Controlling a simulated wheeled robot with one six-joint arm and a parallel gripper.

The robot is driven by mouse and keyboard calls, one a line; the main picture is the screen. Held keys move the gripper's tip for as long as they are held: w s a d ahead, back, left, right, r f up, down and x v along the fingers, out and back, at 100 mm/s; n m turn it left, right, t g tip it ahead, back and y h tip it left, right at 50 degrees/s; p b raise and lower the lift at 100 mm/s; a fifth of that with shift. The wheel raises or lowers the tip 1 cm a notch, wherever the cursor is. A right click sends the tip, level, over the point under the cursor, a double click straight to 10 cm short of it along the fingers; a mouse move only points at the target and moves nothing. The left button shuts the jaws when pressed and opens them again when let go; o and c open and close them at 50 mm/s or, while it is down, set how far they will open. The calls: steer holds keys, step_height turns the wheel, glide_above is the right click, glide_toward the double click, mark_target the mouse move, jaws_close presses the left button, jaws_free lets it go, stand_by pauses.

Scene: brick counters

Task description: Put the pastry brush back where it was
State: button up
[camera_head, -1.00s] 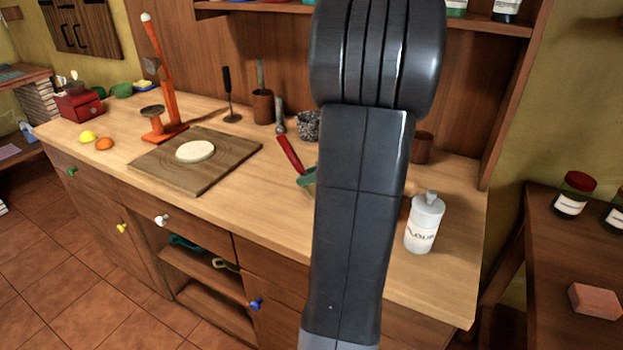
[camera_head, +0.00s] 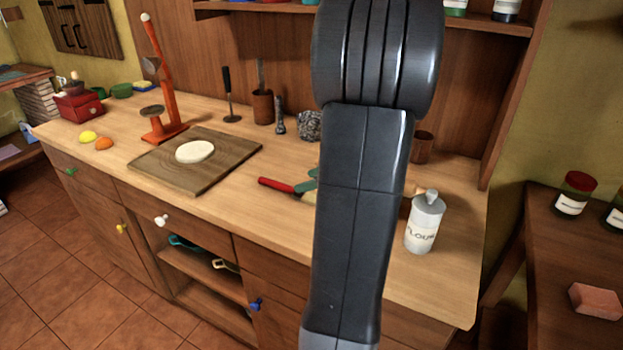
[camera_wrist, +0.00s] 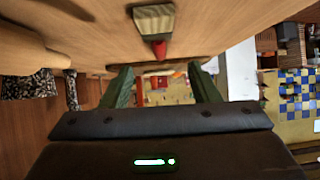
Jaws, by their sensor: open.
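The pastry brush has a red handle (camera_head: 277,185) and a pale head, partly hidden behind my arm in the head view. It appears to lie flat on the wooden counter, right of the cutting board. In the wrist view the brush (camera_wrist: 154,20) shows above the gap between my fingers, its red handle end toward the gripper. My gripper (camera_wrist: 162,84) is open with two green fingers apart and nothing visible between them. In the head view the green fingertips (camera_head: 309,181) show beside the brush, low over the counter.
A cutting board (camera_head: 228,167) with a dough disc (camera_head: 195,152) lies to the left. A flour canister (camera_head: 425,224) stands right of my arm. A speckled pot (camera_head: 309,125), a small grey mill (camera_head: 280,122) and a wooden cup (camera_head: 262,107) stand behind. The front counter strip is clear.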

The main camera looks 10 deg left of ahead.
steer(key=v, duration=0.7)
steer(key=shift+d+r+b, duration=0.2)
steer(key=shift+d+b, duration=0.05)
steer(key=shift+b, duration=0.1)
stand_by(0.9)
